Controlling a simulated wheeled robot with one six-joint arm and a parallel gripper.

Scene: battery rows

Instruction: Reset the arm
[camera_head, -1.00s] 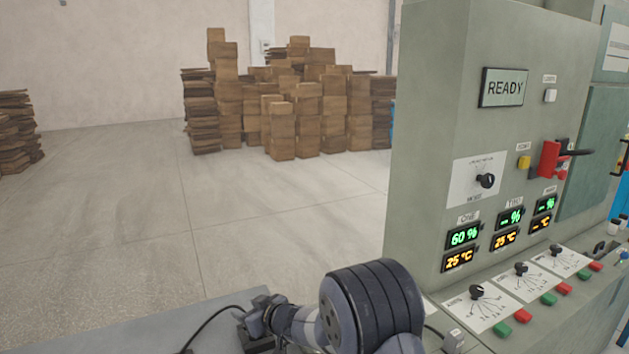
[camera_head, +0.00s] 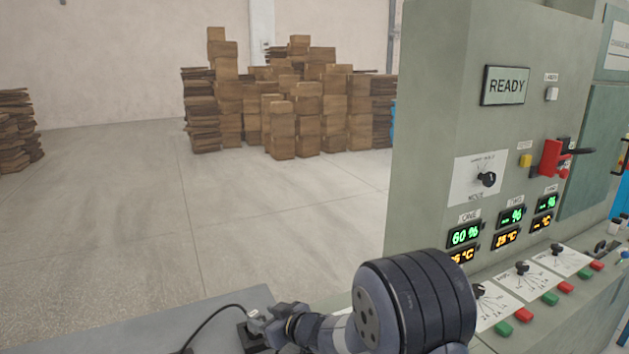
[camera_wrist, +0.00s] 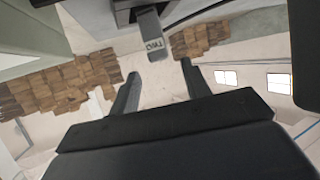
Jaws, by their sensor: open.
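My gripper (camera_wrist: 160,82) shows in the wrist view with its two dark fingers apart and nothing between them. Behind the fingertips, a grey part with dark lettering hangs in that view; the lettering is hard to read. The wrist picture is strongly tilted, with box stacks and windows beyond. In the head view my arm's dark ribbed joint is at the bottom, right of centre, in front of the control panel. The fingers cannot be made out in the head view.
A grey-green control cabinet (camera_head: 432,130) with a READY display (camera_head: 505,86), a red switch handle (camera_head: 550,158), knobs and coloured buttons stands at the right. Cardboard box stacks (camera_head: 307,105) stand far back.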

